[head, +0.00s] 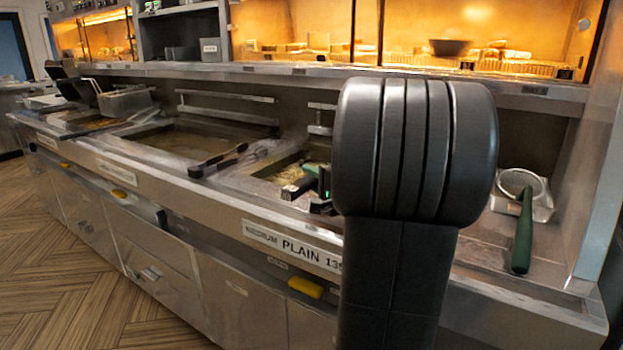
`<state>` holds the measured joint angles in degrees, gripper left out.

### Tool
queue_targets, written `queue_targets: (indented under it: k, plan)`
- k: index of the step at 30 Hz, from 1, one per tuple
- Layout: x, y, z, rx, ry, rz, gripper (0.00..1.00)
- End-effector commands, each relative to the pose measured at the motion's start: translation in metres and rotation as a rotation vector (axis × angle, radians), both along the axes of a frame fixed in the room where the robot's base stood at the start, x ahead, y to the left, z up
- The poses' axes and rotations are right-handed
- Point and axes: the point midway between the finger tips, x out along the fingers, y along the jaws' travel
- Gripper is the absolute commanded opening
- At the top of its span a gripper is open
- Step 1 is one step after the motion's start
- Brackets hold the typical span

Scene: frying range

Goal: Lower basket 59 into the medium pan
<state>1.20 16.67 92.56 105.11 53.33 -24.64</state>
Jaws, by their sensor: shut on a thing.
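The medium pan (262,176) is a well in the steel counter behind a label reading "MEDIUM PLAIN". Liquid and something pale show in it, and my arm covers its right part. My gripper (318,190) shows partly at the left edge of my arm, above the pan's front rim. Its black fingers are shut on a green handle (325,181). The handle looks like that of basket 59, but no number is readable. The basket's body is mostly hidden, so I cannot tell how deep it sits.
Black tongs (218,160) lie across the divider left of the pan. A wider oil pan (195,140) and a wire basket (123,101) are further left. At right a green-handled strainer (522,230) rests on a metal container. A lit warming shelf (400,62) runs behind.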

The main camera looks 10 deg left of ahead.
Motion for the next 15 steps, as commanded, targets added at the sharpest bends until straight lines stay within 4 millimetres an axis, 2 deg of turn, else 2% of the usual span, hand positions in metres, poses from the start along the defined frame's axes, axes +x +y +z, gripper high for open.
queue_targets:
  k: [15]
  plan:
    - [0.0001, 0.0001, -0.0027, -0.001, -0.004, 0.000, 0.00]
